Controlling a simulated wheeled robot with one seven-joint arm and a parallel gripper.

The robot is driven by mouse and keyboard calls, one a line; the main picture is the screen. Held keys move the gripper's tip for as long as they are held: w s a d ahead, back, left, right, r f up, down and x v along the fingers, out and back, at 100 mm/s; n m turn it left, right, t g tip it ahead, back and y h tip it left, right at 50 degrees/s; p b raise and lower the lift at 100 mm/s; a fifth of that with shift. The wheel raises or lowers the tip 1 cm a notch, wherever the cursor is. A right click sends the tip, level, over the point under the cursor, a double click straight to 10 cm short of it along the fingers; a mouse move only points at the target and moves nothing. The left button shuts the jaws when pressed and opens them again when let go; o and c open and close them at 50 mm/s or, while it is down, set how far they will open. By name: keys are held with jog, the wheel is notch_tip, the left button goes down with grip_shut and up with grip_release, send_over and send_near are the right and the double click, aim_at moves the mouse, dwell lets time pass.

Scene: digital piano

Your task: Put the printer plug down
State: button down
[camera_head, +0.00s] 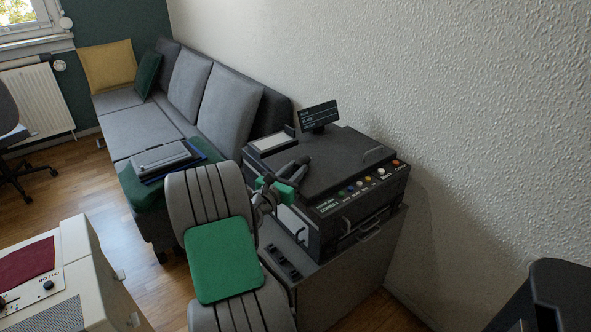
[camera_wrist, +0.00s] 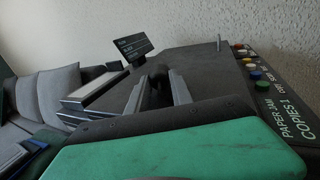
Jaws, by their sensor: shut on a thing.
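My gripper (camera_wrist: 160,90) is shut on a small dark, rounded thing, which I take to be the printer plug (camera_wrist: 158,72). It shows between the two grey fingers in the wrist view. In the head view my gripper (camera_head: 291,168) is at the left part of the black printer's top. The plug cannot be made out there. The printer (camera_head: 335,160) has a row of coloured buttons and a small raised display (camera_head: 318,114). I cannot tell whether the plug touches the printer's top.
The printer stands on a grey cabinet (camera_head: 350,275). A dark strip (camera_head: 283,262) lies on the cabinet's front left. A cream machine (camera_head: 85,262) is at the lower left.

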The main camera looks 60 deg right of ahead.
jog(key=c, duration=1.1)
grip_release()
